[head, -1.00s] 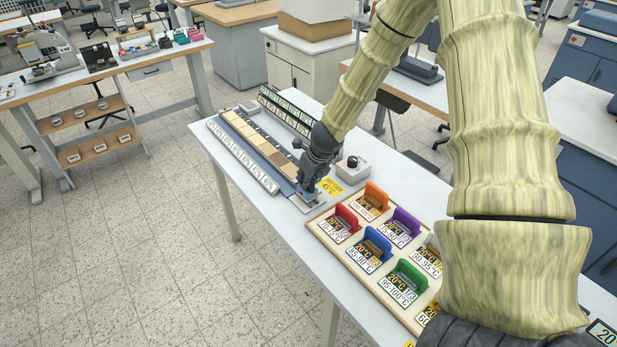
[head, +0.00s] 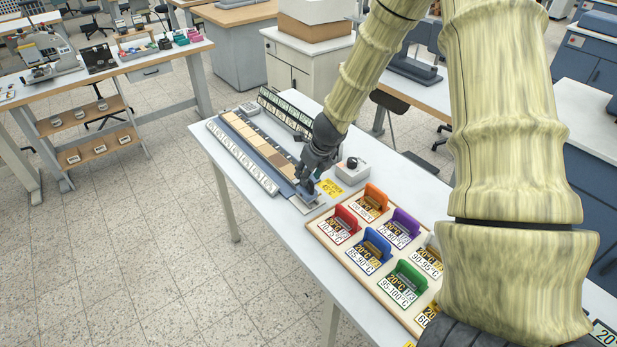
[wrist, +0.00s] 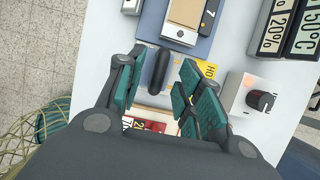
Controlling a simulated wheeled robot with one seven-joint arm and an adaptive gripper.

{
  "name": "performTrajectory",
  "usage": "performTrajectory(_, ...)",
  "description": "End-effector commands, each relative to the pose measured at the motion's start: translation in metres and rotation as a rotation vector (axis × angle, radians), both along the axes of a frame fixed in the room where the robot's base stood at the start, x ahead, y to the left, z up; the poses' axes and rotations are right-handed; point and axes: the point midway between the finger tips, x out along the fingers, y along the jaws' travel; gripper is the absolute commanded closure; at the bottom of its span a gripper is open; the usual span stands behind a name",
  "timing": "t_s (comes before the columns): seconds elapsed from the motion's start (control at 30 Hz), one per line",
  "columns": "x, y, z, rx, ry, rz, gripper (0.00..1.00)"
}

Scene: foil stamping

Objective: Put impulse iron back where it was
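The impulse iron shows in the wrist view as a dark upright handle (wrist: 158,70) at the near end of the blue board (wrist: 200,45). My gripper (wrist: 160,82) has its teal fingers spread, one on each side of the handle. A narrow gap seems to lie between the handle and each finger, and contact is not clear. In the head view my gripper (head: 306,190) is low over the near end of the sample strip, and the iron is mostly hidden behind it.
A wooden tray (head: 332,243) with several coloured, temperature-labelled holders stands nearby on the white table. A white box with a black knob (head: 352,170) and a yellow hot label (head: 332,187) are close to my gripper. Striped sample boards (head: 242,157) lie to the left.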

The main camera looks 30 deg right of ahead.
Motion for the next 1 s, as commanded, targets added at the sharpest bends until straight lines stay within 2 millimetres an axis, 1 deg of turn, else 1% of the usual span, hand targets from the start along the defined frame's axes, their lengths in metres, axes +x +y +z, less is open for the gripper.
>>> performTrajectory(0.03, -0.002, 0.000, 0.007, -0.003, -0.001, 0.001, 0.64)
performTrajectory(0.3, -0.016, -0.002, 0.040, -0.003, -0.001, 0.000, 0.64)
performTrajectory(0.6, -0.029, -0.002, 0.071, -0.002, 0.000, 0.002, 0.64)
performTrajectory(0.8, -0.034, -0.003, 0.083, -0.001, 0.000, 0.001, 0.64)
performTrajectory(1.0, -0.036, -0.003, 0.087, 0.001, 0.000, -0.001, 0.64)
